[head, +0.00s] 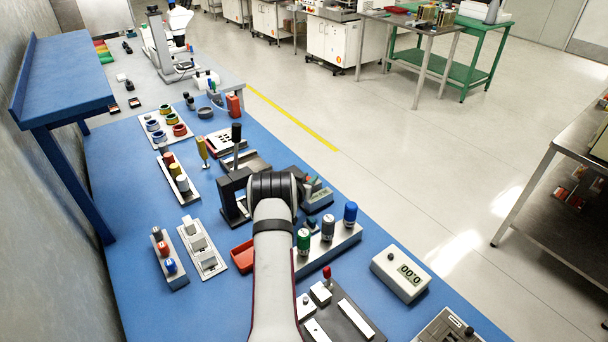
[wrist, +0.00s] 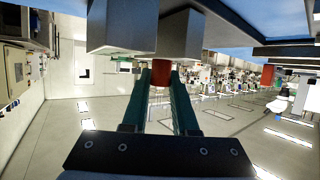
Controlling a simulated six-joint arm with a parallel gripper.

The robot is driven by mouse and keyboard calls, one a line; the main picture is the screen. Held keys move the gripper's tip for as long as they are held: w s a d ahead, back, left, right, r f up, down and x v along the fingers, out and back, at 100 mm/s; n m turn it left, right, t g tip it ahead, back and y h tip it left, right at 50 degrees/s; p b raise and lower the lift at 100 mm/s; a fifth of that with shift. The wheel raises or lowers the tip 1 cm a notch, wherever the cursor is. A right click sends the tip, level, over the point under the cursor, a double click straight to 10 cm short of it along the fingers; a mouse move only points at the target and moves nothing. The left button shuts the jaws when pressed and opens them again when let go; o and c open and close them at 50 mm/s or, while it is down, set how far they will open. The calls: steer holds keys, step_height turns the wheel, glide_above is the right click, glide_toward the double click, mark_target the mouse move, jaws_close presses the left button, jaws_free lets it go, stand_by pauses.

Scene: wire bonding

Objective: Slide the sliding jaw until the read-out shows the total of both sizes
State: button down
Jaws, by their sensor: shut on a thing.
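The read-out (head: 410,273) sits on a white box at the right of the blue bench and appears to show 00.0. My gripper (wrist: 160,85) is shut on a red-orange piece (wrist: 160,72), which shows between its two green fingers in the wrist view. A large grey block (wrist: 120,25) and a smaller grey block (wrist: 180,36) lie right beyond the fingertips. In the head view my own wrist and arm hide the fingers and the held piece. I cannot tell which part is the sliding jaw. A dark block (head: 233,195) stands just left of my wrist.
A dark plate with white blocks and a red-knobbed lever (head: 327,272) is nearer. A red tray (head: 243,256) and white racks (head: 202,250) lie left. Bare blue bench shows at lower left.

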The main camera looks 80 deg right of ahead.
steer(key=shift+s+a, duration=0.15)
steer(key=shift+a, duration=0.05)
steer(key=c, duration=0.7)
jaws_free()
steer(key=v, duration=1.2)
steer(key=shift+r, duration=0.1)
